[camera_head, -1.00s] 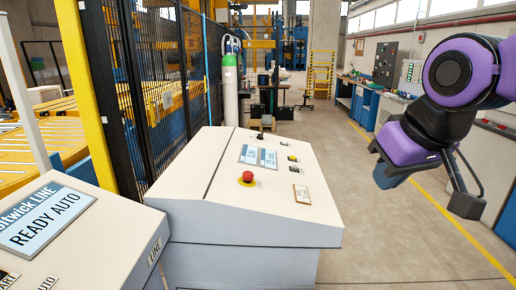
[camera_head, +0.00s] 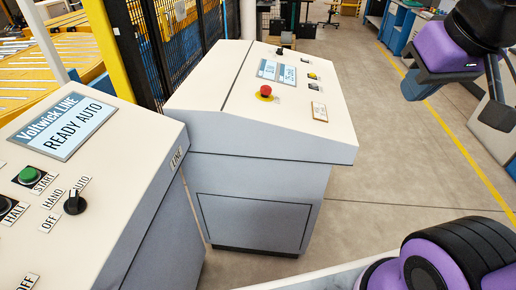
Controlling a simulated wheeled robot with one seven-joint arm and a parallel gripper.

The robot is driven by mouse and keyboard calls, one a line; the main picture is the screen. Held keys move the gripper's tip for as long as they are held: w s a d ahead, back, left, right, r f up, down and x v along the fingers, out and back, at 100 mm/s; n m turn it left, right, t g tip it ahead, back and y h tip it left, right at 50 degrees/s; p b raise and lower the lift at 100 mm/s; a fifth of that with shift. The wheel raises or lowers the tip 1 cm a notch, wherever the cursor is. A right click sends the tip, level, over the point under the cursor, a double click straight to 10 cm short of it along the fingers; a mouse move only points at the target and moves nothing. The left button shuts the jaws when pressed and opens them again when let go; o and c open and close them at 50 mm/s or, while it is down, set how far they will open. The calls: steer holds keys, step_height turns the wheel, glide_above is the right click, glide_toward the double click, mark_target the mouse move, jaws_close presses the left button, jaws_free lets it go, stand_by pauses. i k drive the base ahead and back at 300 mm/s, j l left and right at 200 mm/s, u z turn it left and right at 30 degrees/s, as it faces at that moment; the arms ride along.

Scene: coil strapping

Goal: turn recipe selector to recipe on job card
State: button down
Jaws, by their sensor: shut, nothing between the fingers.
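A sloped cream console (camera_head: 228,110) stands in the middle. On it are a small black knob (camera_head: 279,51) near its far edge, two blue-white displays (camera_head: 267,69), a red mushroom button (camera_head: 265,91) on yellow, small dark controls (camera_head: 313,76) and a tan label plate (camera_head: 319,111). Their writing is too small to read, so I cannot tell which is the recipe selector or whether a job card is there. My gripper (camera_head: 496,113) is at the upper right, shut and empty, apart from the console and right of it.
The nearer left console (camera_head: 85,190) has a "Voltwick LINE READY AUTO" screen (camera_head: 66,124), a green START button (camera_head: 28,175) and a black OFF/HAND/AUTO knob (camera_head: 75,203). A black mesh fence (camera_head: 155,45) stands behind the consoles.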

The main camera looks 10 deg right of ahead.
mark_target(280, 51)
steer(key=k, duration=0.6)
steer(key=l+u, duration=0.1)
steer(key=u, duration=1.35)
steer(key=i+l+u, duration=0.1)
steer(key=l, duration=2.65)
steer(key=l+u, duration=0.1)
steer(key=l, duration=2.65)
